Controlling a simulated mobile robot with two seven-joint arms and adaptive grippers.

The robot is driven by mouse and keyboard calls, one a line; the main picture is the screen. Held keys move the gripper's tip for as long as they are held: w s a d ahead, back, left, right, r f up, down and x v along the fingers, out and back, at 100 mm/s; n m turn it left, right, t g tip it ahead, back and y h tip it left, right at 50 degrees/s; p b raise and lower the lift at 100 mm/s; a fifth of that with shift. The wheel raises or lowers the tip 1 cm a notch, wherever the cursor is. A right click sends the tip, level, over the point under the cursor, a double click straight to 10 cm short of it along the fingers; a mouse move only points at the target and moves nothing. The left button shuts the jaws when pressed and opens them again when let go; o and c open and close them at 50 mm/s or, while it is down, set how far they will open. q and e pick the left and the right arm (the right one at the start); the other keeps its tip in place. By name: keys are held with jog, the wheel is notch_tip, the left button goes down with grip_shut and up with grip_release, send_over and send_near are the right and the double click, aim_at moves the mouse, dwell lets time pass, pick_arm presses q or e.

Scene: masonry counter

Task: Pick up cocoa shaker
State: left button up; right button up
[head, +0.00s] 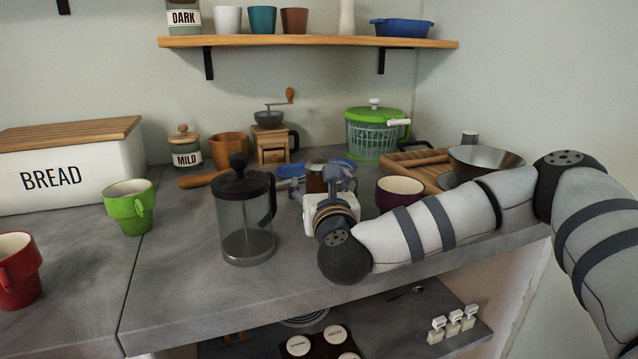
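A small brown container with a paler top (315,178), which looks like the cocoa shaker, stands on the grey counter behind the French press and is partly hidden by my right gripper. My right gripper (338,180) reaches in from the right with its dark fingers at the container. The wrist covers much of the gripper, so I cannot tell whether the fingers are closed on the container or only beside it. My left gripper is not in view.
A French press (246,220) stands close left of my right gripper. A coffee grinder (272,145) and green salad spinner (375,132) stand behind. A green mug (128,207) is left.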

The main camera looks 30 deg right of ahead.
aim_at(322, 162)
jog(key=x, duration=0.4)
jog(key=shift+w+d, duration=0.15)
jog(key=shift+d, duration=0.05)
jog(key=shift+r, duration=0.1)
jog(key=c, duration=1.3)
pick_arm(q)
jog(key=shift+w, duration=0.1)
pick_arm(e)
jog(key=shift+c, duration=0.2)
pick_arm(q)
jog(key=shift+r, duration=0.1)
pick_arm(e)
jog(key=shift+r, duration=0.1)
jog(key=shift+r, duration=0.4)
jog(key=r, duration=0.2)
jog(key=s+r, duration=0.1)
jog(key=r, duration=0.1)
jog(key=shift+p, duration=0.4)
pick_arm(q)
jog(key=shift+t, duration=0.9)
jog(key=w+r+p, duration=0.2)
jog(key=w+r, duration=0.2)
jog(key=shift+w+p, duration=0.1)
jog(key=shift+p, duration=0.2)
pick_arm(e)
jog(key=s+r, duration=0.8)
jog(key=s, duration=0.5)
jog(key=shift+a, duration=0.35)
